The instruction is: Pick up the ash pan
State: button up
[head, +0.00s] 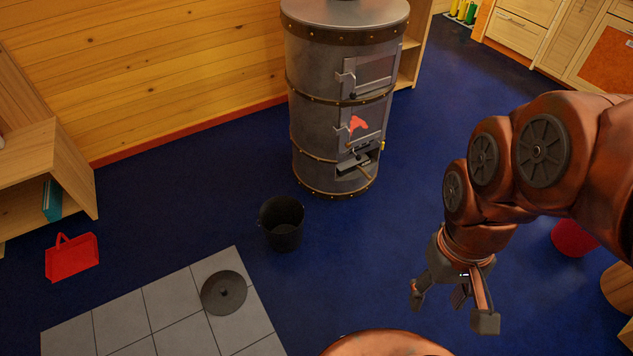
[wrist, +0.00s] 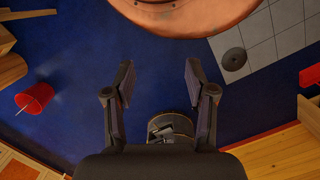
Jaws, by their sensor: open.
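The ash pan (head: 357,160) appears as a dark tray in the low opening of the grey round stove (head: 322,133), sticking out a little at the front. Most of it is hidden inside the stove. My gripper (head: 450,305) is open and empty, in front of and to the right of the stove, well apart from the pan. In the wrist view my gripper (wrist: 158,68) has its fingers spread over bare blue floor. The stove shows in part low in that view (wrist: 180,122), behind the gripper body, and I cannot make out the pan clearly there.
A black bucket (head: 283,228) stands in front of the stove. A dark round lid (head: 223,293) lies on grey tiles (head: 170,305). A red dustpan (head: 72,257) lies left, by a wooden shelf (head: 30,160). A red container (head: 573,238) stands right. Blue floor between is clear.

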aim_at(347, 167)
jog(key=z, duration=0.25)
jog(key=i, duration=1.3)
jog(key=u, duration=0.8)
